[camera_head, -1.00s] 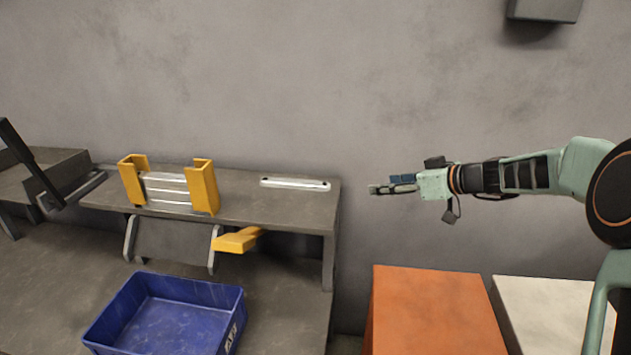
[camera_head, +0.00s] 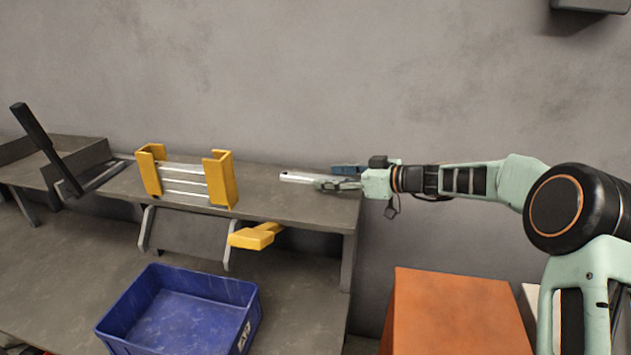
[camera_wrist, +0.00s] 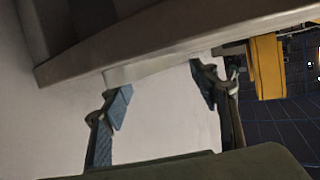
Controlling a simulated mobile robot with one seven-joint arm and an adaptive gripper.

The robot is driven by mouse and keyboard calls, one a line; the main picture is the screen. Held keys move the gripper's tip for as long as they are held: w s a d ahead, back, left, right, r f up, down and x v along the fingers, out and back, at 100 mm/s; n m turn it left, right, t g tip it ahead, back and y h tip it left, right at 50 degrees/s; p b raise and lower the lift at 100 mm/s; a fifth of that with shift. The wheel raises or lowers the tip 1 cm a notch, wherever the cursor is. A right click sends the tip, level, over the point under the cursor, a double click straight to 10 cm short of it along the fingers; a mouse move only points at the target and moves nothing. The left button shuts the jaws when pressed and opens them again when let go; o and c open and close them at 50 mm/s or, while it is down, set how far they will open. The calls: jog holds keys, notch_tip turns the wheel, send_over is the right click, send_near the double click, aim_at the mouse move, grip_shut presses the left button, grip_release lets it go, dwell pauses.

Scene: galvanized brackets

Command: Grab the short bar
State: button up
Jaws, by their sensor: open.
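A short silver bar (camera_head: 297,178) lies on the right part of the raised grey shelf (camera_head: 290,205); its right end is hidden behind my gripper. My gripper (camera_head: 340,177) is open and reaches in from the right, its fingers at the bar's right end. In the wrist view my gripper's blue-padded fingertips (camera_wrist: 162,92) are spread apart, with a pale strip, seemingly the bar (camera_wrist: 150,68), just beyond them along the shelf edge. I see no contact between the fingers and the bar.
A yellow holder (camera_head: 222,182) with several silver bars stands on the shelf to the left. A yellow piece (camera_head: 252,237) sticks out below the shelf. A blue bin (camera_head: 250,317) stands lower on the bench. An orange block (camera_head: 450,310) is at the lower right.

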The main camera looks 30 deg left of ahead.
jog(key=x, duration=0.2)
jog(key=shift+a+f, duration=0.1)
jog(key=shift+a, duration=0.2)
grip_shut()
